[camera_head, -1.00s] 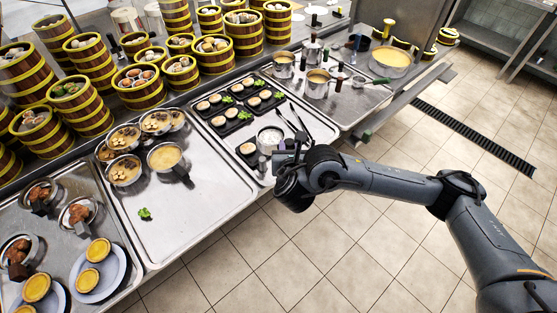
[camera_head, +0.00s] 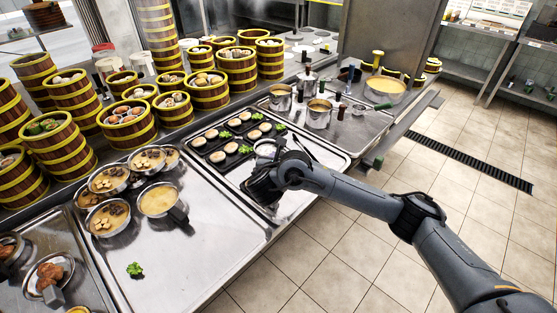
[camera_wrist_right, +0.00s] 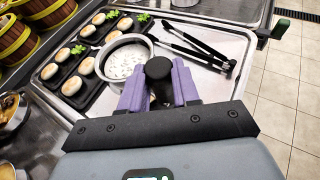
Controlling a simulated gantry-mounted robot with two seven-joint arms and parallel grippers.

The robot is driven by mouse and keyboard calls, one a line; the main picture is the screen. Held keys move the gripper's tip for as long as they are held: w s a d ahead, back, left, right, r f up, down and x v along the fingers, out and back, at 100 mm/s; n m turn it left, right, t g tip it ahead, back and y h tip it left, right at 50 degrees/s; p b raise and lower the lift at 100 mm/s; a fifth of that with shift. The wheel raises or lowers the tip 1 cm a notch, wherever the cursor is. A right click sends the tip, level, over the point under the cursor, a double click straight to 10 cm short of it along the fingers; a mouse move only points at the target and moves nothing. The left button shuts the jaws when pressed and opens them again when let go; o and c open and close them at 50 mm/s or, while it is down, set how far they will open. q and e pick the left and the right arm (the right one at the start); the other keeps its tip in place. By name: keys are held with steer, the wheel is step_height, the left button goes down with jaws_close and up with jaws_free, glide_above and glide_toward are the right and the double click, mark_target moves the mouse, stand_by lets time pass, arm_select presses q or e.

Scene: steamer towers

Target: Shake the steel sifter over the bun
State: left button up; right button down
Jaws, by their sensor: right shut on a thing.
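My right gripper (camera_head: 266,165) is shut on the dark handle of the steel sifter (camera_head: 267,147). In the right wrist view the purple fingers of the gripper (camera_wrist_right: 158,88) close around the black handle, and the round sifter (camera_wrist_right: 127,60) holds white contents. Several pale buns (camera_head: 231,148) sit on black trays with green garnish, to the left of and behind the sifter. A bun (camera_wrist_right: 87,67) lies close beside the sifter's left rim in the wrist view. What lies directly under the sifter is hidden. My left gripper is not in view.
Tongs (camera_wrist_right: 205,45) lie right of the sifter on the metal tray (camera_head: 340,159). Pots (camera_head: 319,113) stand behind. Bamboo steamers (camera_head: 127,123) stack at the back left. Bowls with food (camera_head: 158,199) sit at left. The large metal tray at left (camera_head: 205,245) is mostly clear.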

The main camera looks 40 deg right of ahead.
steer(key=shift+f+b, duration=1.45)
steer(key=shift+f, duration=0.55)
